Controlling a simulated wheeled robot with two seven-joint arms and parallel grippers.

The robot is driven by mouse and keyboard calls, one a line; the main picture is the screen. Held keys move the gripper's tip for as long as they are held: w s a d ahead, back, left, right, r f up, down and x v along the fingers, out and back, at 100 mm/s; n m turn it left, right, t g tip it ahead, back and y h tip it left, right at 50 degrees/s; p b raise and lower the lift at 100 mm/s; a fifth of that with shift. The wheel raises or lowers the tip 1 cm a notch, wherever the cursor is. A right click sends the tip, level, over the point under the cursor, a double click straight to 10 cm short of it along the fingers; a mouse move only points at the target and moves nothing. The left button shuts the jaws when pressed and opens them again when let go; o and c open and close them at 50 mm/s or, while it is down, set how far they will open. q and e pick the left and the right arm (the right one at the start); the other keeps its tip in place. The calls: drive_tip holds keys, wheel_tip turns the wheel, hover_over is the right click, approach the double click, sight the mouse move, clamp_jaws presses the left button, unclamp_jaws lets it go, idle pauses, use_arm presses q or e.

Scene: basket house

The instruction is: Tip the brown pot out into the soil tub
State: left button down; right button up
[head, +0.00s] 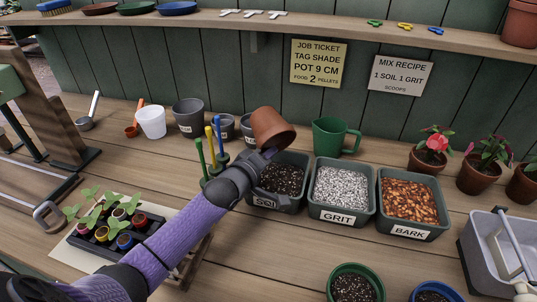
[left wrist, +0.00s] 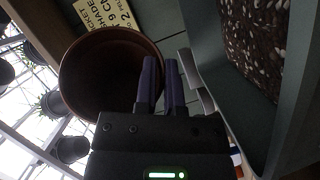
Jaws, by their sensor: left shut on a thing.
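The brown pot (head: 272,124) is tilted well over in the air above the back of the soil tub (head: 296,205). My left gripper (head: 268,150) is shut on the pot's edge, with the tub just below. In the left wrist view, the pot (left wrist: 72,85) shows its round rim and dark inside, beside my finger tips (left wrist: 160,88). Whether anything is left in the pot is too dark to tell. The tub holds dark, speckled soil, also seen at the right of the left wrist view (left wrist: 255,35). My arm covers part of the tub's label. My right gripper is not in view.
The grit tub (head: 337,217) and bark tub (head: 410,232) stand right of the soil tub. A green mug (head: 333,137) is close behind. Upright coloured tools (head: 218,135) and grey pots (head: 188,117) stand left of the held pot. A seedling tray (head: 112,232) lies front left.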

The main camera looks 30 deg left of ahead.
use_arm(q)
drive_tip(key=n+b, duration=0.1)
drive_tip(key=b, duration=0.1)
drive_tip(key=d+f+n+g+h+b, duration=0.1)
drive_tip(key=b, duration=0.1)
drive_tip(key=shift+s+n, duration=0.3)
drive_tip(key=shift+s, duration=0.1)
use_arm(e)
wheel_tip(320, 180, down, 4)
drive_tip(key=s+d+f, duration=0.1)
use_arm(q)
drive_tip(key=s+d+r+n+g+h+p, duration=0.2)
drive_tip(key=r+n+g+h+p, duration=0.4)
drive_tip(key=n, duration=0.5)
wheel_tip(320, 180, up, 2)
drive_tip(key=d+h+p, duration=0.1)
drive_tip(key=h+p, duration=0.1)
drive_tip(key=shift+d+r+n+p, duration=0.2)
drive_tip(key=shift+r+n+p, duration=0.05)
drive_tip(key=shift+n+p, duration=0.05)
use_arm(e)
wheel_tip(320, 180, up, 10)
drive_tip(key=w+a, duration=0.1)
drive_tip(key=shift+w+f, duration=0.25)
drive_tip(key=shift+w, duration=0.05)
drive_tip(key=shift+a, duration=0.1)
